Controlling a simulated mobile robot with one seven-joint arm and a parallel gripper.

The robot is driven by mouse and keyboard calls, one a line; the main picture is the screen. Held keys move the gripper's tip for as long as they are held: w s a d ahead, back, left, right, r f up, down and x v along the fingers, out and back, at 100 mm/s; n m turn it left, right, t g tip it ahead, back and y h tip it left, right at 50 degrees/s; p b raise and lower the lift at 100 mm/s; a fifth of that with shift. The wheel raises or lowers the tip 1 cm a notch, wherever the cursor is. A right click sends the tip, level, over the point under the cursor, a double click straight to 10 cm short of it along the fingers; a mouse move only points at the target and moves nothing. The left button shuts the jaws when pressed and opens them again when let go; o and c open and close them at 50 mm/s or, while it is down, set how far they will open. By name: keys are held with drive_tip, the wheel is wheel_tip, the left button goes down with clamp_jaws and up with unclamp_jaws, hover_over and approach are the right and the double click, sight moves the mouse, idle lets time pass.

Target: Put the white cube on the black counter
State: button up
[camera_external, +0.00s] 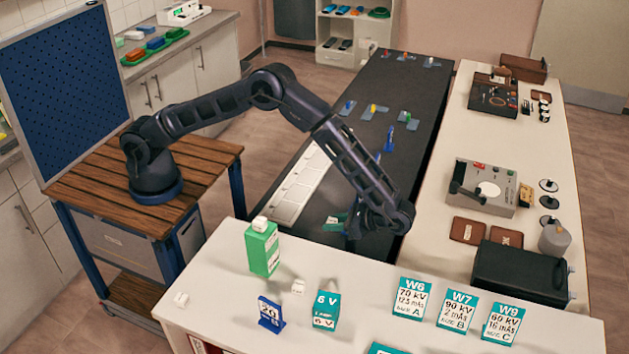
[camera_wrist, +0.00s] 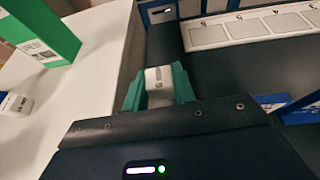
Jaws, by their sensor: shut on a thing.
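My gripper (camera_external: 338,222) is shut on a white cube, low over the near end of the black counter (camera_external: 398,87). In the wrist view, the white cube (camera_wrist: 159,78) with dark print sits between the green fingertips of my gripper (camera_wrist: 157,88). The dark surface of the black counter (camera_wrist: 230,72) lies beyond and right of it. I cannot tell whether the cube touches the counter. In the external view, my arm and fingers mostly hide the held cube.
A white table (camera_external: 390,285) adjoins the near end. A strip of pale tiles (camera_external: 300,187) lies on the counter's left side; blue stands are farther back.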

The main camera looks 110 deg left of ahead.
sight(344, 301)
drive_tip(key=shift+d+r+n+h, duration=0.1)
drive_tip(key=shift+d+n+h, duration=0.15)
drive_tip(key=shift+n+h, duration=0.05)
drive_tip(key=w+d+r+n+t+h, duration=0.1)
drive_tip(key=d+r+n+t+h, duration=0.1)
drive_tip(key=d+n+h, duration=0.1)
drive_tip(key=w+d+r+n+t+h, duration=0.2)
drive_tip(key=d+n+t+h, duration=0.1)
drive_tip(key=d+n+h, duration=0.1)
drive_tip(key=w+d+r+n+t+h, duration=0.2)
drive_tip(key=d+n+h, duration=0.1)
drive_tip(key=d, duration=0.3)
drive_tip(key=shift+r+n+t, duration=0.4)
drive_tip(key=shift+n, duration=0.3)
drive_tip(key=w+d+r+n+t+h, duration=0.2)
drive_tip(key=w+d+r+n+t, duration=0.4)
drive_tip(key=d+r, duration=0.55)
drive_tip(key=shift+m, duration=0.4)
drive_tip(key=f, duration=1.2)
drive_tip(key=a+f, duration=0.1)
drive_tip(key=f, duration=0.5)
drive_tip(key=shift+w+a+f, duration=0.1)
drive_tip(key=shift+w+f, duration=0.15)
drive_tip(key=shift+w, duration=0.1)
drive_tip(key=shift+f, duration=0.2)
drive_tip(key=o, duration=0.9)
drive_tip(key=shift+o, duration=0.2)
